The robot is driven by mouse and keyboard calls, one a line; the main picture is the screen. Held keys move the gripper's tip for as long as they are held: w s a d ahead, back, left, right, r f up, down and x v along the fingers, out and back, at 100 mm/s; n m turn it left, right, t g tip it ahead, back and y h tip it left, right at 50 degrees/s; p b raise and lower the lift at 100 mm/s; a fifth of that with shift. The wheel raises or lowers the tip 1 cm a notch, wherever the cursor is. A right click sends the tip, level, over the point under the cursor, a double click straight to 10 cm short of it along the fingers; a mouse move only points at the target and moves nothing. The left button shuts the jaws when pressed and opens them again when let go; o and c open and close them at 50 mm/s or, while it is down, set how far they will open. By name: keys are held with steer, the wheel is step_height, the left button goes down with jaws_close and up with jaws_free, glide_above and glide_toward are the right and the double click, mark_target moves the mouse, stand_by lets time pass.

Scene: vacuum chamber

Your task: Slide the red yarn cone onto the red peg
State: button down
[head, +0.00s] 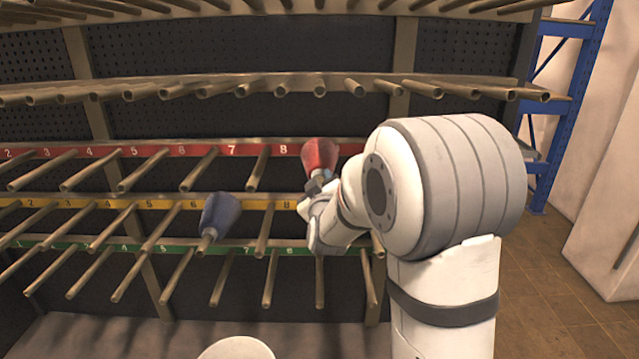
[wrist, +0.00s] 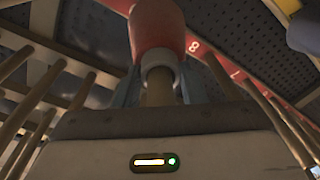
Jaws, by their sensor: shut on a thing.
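The red yarn cone (head: 320,155) is at the red-labelled rail (head: 185,151), just right of the number 8. It also shows in the wrist view (wrist: 157,28), with a pale ring at its near end. A tan peg (wrist: 159,88) comes out of that ring towards my gripper, so the cone appears to be around a peg of the red row. My gripper (head: 317,186) is at the cone's near end in the head view. Its fingers flank the cone in the wrist view (wrist: 160,92) and are shut on it. The peg's base is hidden.
A blue cone (head: 220,212) sits on a peg at the yellow rail (head: 120,203). Bare pegs stick out in rows around, including the green rail (head: 110,248) below. A blue rack (head: 562,100) stands at right. Open floor (head: 560,290) lies at lower right.

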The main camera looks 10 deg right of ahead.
steer(key=shift+w+d, duration=0.15)
steer(key=shift+w, duration=0.6)
steer(key=c, duration=0.8)
jaws_free()
steer(key=shift+f, duration=0.1)
steer(key=shift+s, duration=0.15)
steer(key=shift+s+b, duration=0.25)
steer(key=shift+b, duration=0.15)
steer(key=shift+s+a+b, duration=0.15)
steer(key=shift+s+b, duration=0.2)
steer(key=shift+s, duration=0.8)
steer(key=shift+s+a+b, duration=0.2)
steer(key=shift+s+b, duration=0.1)
steer(key=shift+s, duration=0.9)
steer(key=shift+s+a+b, duration=0.15)
steer(key=shift+s+b, duration=0.2)
steer(key=shift+s, duration=0.8)
